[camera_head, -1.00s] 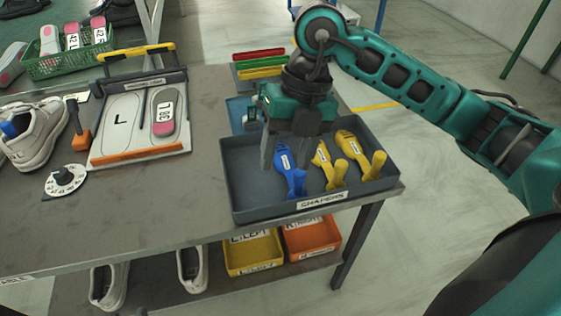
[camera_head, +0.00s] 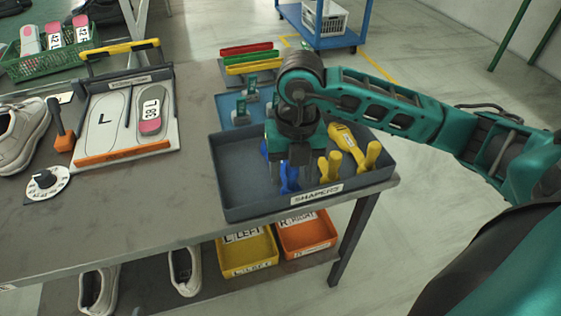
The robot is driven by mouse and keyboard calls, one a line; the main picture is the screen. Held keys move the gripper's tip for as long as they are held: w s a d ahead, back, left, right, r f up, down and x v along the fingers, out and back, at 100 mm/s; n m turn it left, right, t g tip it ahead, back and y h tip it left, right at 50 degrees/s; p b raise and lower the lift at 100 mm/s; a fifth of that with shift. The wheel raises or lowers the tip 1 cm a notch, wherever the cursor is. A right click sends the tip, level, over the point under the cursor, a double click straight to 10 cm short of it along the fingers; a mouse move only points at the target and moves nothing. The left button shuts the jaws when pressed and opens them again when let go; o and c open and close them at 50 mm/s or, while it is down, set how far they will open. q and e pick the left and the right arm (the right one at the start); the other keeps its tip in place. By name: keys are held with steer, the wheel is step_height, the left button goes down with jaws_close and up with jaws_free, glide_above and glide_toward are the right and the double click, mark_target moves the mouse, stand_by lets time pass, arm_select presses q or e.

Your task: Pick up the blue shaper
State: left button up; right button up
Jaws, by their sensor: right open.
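The blue shaper (camera_head: 288,179) lies in the dark grey SHAPERS tray (camera_head: 242,211) at the table's right end. My right gripper (camera_head: 290,174) points down over it, with its fingers low in the tray on either side of the shaper. The fingers are open. The hand hides much of the shaper, and I cannot tell whether the fingers touch it. My left gripper is out of view.
Tray walls surround the shapers, and the tray's left part is empty. A blue mat with small teal pieces (camera_head: 240,110) and coloured bars (camera_head: 250,60) lie behind. A board with an insole (camera_head: 103,118) and a dial (camera_head: 46,183) are left. Bins (camera_head: 247,253) sit below.

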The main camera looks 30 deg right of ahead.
step_height(320, 180, down, 2)
jaws_close()
stand_by(0.6)
